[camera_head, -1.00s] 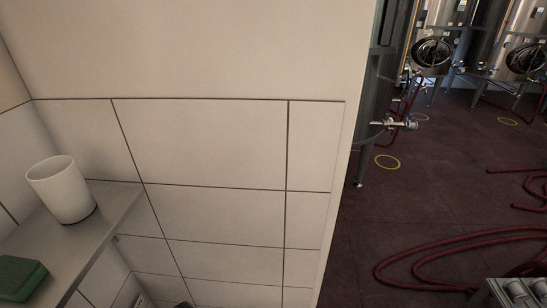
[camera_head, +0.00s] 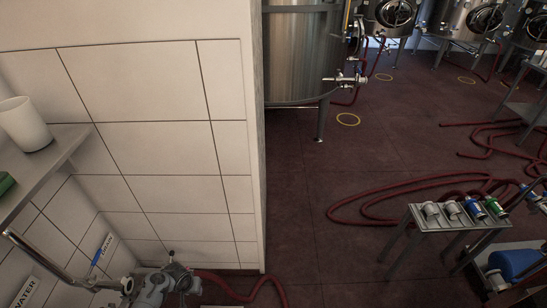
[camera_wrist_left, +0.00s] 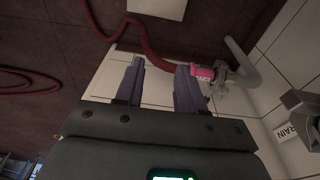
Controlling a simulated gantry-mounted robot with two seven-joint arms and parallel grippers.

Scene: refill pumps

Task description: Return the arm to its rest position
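My left gripper (camera_wrist_left: 160,68) shows in the left wrist view with its two dark purple-grey fingers apart. Only white tile and part of a red hose show between and beyond them, so it is empty. A pink-handled valve (camera_wrist_left: 205,73) on a pale bent pipe appears just right of the right finger; I cannot tell whether they touch. In the head view, a grey jointed or knobbed assembly (camera_head: 160,287) is cut off at the bottom edge; I cannot tell whether it is part of my arm. My right gripper is not in view.
A steel shelf (camera_head: 64,150) holds a white cup (camera_head: 24,124) and a green sponge (camera_head: 6,183). A metal pipe (camera_head: 60,268) runs below. A small table (camera_head: 412,212) holds several fittings, near a blue pump (camera_head: 515,262). Red hoses (camera_head: 400,190) lie on the floor before steel tanks (camera_head: 300,55).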

